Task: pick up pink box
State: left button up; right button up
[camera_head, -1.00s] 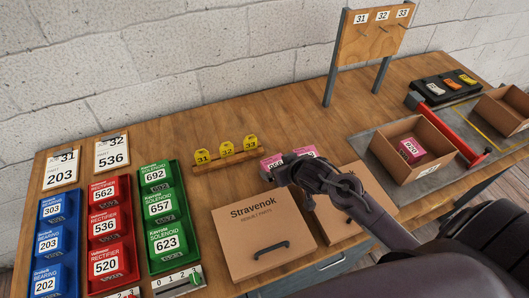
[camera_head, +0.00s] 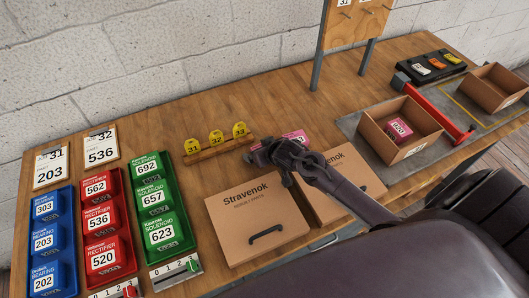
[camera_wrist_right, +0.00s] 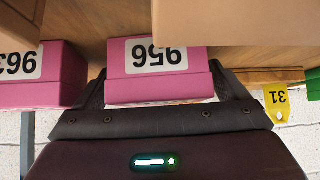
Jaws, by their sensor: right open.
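Two pink boxes stand side by side on the bench behind the cardboard boxes. In the right wrist view one pink box, marked 956 (camera_wrist_right: 160,88), sits between the spread fingers of my right gripper (camera_wrist_right: 160,72). The other, marked 963 (camera_wrist_right: 58,88), stands outside the fingers to the left. In the head view my right gripper (camera_head: 266,158) covers much of the pair, and part of a pink box (camera_head: 300,136) shows beside it. A third pink box (camera_head: 398,129) lies inside an open carton. My left gripper is not in view.
A closed Stravenok cardboard box (camera_head: 238,228) and another cardboard box (camera_head: 358,172) stand at the bench's front. Yellow numbered tags sit on a wooden rack (camera_head: 218,150). Blue, red and green bins fill the left. The open carton (camera_head: 425,140) stands right, beside a red bar (camera_head: 438,108).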

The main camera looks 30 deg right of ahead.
jog(key=c, duration=1.1)
jog(key=shift+o, duration=0.2)
jog(key=shift+r, duration=0.15)
